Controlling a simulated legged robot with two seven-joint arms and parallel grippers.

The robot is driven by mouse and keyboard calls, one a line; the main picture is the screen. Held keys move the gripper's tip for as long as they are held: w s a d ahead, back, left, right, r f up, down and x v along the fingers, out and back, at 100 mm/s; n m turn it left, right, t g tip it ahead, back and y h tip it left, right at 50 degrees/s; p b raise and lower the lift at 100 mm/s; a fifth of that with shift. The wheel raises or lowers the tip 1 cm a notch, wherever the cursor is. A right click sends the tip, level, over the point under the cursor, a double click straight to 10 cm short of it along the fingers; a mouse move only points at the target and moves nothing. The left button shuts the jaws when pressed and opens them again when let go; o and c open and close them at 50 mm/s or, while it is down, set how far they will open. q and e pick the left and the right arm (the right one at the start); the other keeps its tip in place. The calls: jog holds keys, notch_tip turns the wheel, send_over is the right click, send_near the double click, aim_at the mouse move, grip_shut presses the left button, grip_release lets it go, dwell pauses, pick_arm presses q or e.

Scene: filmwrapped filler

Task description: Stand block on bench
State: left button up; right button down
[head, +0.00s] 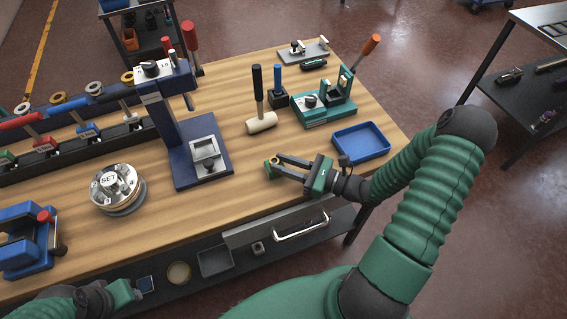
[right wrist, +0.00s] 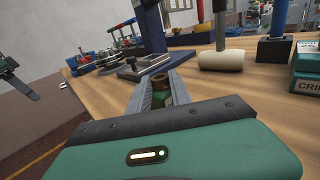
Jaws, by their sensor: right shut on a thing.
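My right gripper (head: 280,166) is shut on a small block (head: 270,170) over the front right part of the wooden bench (head: 240,200). In the right wrist view the block (right wrist: 163,86) sits between the two fingers; it has a brass-coloured round top and a dark green side. It looks roughly upright. Its lower part is hidden, so I cannot tell whether it touches the bench. My left gripper (head: 125,292) is at the bottom left, by the bench's front edge; its fingers are not clear enough to tell their state.
A blue tray (head: 361,143) lies right of the right gripper. A white-headed mallet (head: 261,123) and a green crimping tool (head: 322,108) stand behind it. A dark blue press (head: 185,130) and a round SET fixture (head: 117,188) are to the left. Bare bench lies around the gripper.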

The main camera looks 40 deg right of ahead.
jog(key=shift+a, duration=0.1)
jog(key=c, duration=1.2)
grip_release()
jog(key=shift+s+d, duration=0.25)
jog(key=shift+s, duration=0.05)
jog(key=v, duration=1.1)
jog(key=shift+s+b, duration=0.15)
jog(key=shift+b, duration=0.2)
